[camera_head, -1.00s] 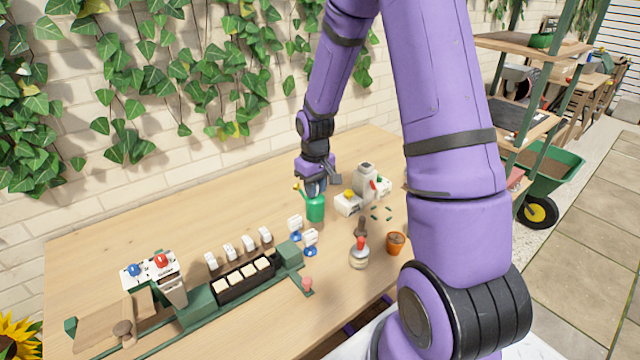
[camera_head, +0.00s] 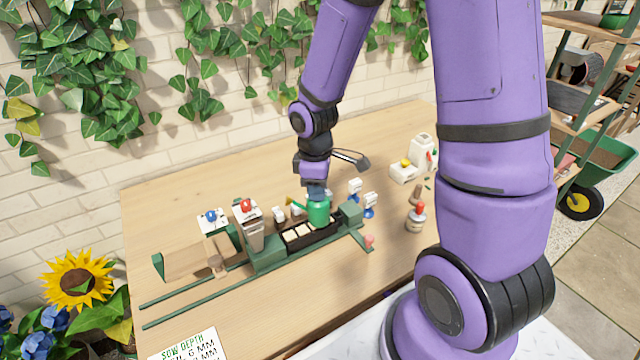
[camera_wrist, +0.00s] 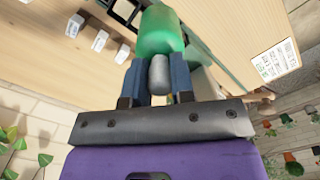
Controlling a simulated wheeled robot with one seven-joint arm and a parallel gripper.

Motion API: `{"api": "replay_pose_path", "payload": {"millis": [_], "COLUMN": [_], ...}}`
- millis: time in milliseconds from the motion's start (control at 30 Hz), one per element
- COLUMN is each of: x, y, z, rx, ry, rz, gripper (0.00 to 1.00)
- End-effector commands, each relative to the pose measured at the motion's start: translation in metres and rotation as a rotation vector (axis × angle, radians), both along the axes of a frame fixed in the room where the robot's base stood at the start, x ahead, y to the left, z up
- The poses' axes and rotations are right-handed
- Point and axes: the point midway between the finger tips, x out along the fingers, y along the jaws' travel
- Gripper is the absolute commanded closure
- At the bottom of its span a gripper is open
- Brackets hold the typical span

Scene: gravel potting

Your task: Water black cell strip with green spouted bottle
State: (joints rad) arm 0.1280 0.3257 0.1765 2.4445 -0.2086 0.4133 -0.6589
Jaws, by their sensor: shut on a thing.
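The green spouted bottle (camera_head: 318,211) is in my gripper (camera_head: 317,189), above the right end of the black cell strip (camera_head: 310,242). Its spout points left, over the cells. The bottle looks about upright; whether water flows cannot be seen. The strip has pale fill in its cells and sits in a green rail fixture; the bottle hides part of it. In the wrist view my gripper (camera_wrist: 158,80) has its blue fingers shut on the green bottle (camera_wrist: 160,28), which fills the top middle.
White labels (camera_head: 355,187) on blue bases and a red-topped bottle (camera_head: 416,217) stand to the right. A white machine (camera_head: 420,150) is at the back right.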

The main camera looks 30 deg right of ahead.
Motion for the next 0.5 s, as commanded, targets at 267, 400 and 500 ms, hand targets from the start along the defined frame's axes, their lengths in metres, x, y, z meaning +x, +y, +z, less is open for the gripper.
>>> {"api": "replay_pose_path", "payload": {"millis": [267, 400, 500], "x": [0.004, 0.006, 0.008], "y": [0.007, 0.011, 0.013], "z": [-0.006, -0.010, -0.012], "rx": [-0.103, -0.171, -0.226], "ry": [0.059, 0.097, 0.126], "rz": [0.005, 0.005, 0.003], "gripper": [0.94, 0.94, 0.94]}}
